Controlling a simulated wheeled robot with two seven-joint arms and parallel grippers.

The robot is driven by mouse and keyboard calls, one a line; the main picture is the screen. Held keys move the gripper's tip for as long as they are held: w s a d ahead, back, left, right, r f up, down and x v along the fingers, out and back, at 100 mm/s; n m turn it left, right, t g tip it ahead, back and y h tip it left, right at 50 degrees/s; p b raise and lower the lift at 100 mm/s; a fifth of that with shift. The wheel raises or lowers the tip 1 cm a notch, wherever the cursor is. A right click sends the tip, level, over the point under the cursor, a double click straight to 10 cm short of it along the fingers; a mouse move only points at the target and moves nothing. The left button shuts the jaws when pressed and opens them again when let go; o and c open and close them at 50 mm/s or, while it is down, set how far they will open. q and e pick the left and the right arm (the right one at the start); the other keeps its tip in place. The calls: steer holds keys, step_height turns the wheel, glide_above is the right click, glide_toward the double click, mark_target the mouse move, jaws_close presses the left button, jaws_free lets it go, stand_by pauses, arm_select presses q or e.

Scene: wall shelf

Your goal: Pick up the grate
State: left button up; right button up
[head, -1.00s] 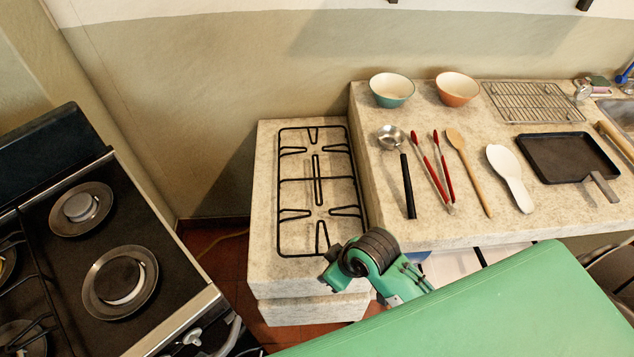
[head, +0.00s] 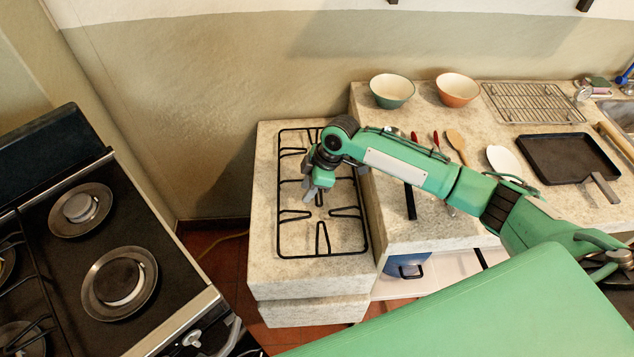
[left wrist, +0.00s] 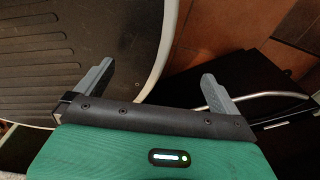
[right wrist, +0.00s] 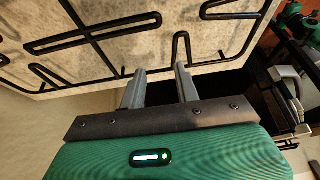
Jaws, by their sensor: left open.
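The grate (head: 279,222) is a black wire frame lying flat on the low stone counter (head: 262,277) in the head view. My right gripper (head: 319,193) is over the middle of the grate and hides part of it. In the right wrist view the grate bars (right wrist: 85,38) show beyond the fingertips. There my right gripper (right wrist: 160,72) is partly open, with nothing between its fingers. I cannot tell its exact height above the grate. My left gripper (left wrist: 153,75) is wide open and empty in the left wrist view, away from the grate.
A stove (head: 165,290) stands at the left, with a floor gap before the low counter. The higher counter (head: 385,230) at the right holds bowls, utensils, a black pan (head: 568,155) and a wire rack (head: 530,103). My right arm passes over its utensils. The wall is behind.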

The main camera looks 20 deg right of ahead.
steer(key=w+d+r, duration=0.5)
steer(key=w+d, duration=0.2)
steer(key=p+x, duration=0.1)
steer(key=x, duration=0.7)
steer(key=shift+s+f, duration=0.1)
steer(key=shift+f, duration=0.1)
steer(key=p+x, duration=0.1)
steer(key=x, duration=0.3)
steer(key=shift+p, duration=0.3)
steer(key=shift+a+f, duration=0.2)
steer(key=shift+f, duration=0.4)
jaws_close()
steer(key=shift+r, duration=0.15)
